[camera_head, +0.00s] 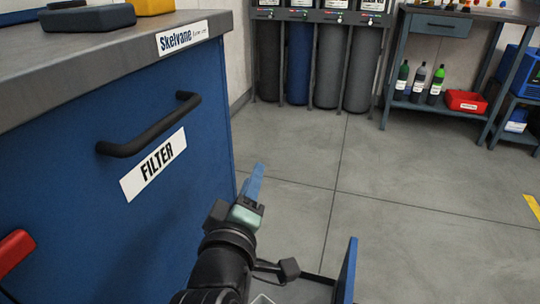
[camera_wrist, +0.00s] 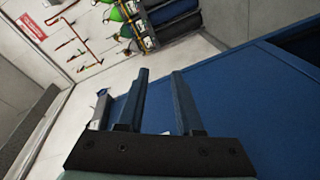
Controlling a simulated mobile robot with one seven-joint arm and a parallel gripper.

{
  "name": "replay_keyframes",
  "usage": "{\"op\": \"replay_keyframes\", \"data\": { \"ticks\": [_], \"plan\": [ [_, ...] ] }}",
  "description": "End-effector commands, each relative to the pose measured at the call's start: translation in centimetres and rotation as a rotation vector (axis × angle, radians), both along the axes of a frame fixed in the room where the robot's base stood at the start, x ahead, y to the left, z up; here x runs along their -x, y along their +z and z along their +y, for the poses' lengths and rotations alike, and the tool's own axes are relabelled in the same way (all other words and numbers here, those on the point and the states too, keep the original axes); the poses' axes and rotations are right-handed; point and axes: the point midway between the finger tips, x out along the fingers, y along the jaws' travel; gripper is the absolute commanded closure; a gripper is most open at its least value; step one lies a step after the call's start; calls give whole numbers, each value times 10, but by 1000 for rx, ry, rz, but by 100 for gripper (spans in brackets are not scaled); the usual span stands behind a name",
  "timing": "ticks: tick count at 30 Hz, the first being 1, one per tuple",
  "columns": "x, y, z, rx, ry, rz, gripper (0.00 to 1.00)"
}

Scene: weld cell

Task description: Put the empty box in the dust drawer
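A low drawer (camera_head: 345,275) stands open at the bottom of the blue cabinet; its blue front panel and part of its grey inside show, but no label on it is visible. A small pale-edged thing (camera_head: 262,299) shows inside at the bottom edge of the head view, mostly cut off; I cannot tell whether it is the empty box. My gripper (camera_head: 257,172) is above the drawer, beside the cabinet's right edge. In the wrist view my gripper (camera_wrist: 161,75) has its two fingers apart with nothing between them.
The blue cabinet (camera_head: 70,180) has a black FILTER handle (camera_head: 150,128) and a red handle (camera_head: 14,250). Dark and yellow blocks lie on its grey top (camera_head: 60,60). Cylinders (camera_head: 300,60) and a bench (camera_head: 460,25) stand behind. The floor (camera_head: 430,190) at right is clear.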

Motion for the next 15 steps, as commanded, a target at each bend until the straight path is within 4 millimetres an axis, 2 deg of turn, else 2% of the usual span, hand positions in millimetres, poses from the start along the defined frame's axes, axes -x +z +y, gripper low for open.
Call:
{"op": "replay_keyframes", "data": {
  "ticks": [1,2,3,6,9,10,12,15],
  "plan": [
    [3,57,-6,-143,19,-138,65],
    [8,87,-9,-233,38,-215,65],
    [17,126,-13,-345,72,-315,65],
    [51,213,-21,-591,188,-540,65],
    [92,277,-27,-774,320,-708,65],
    [104,291,-28,-816,357,-746,65],
    [126,315,-30,-892,432,-813,65],
    [146,334,-31,-954,502,-864,65]
  ]
}}
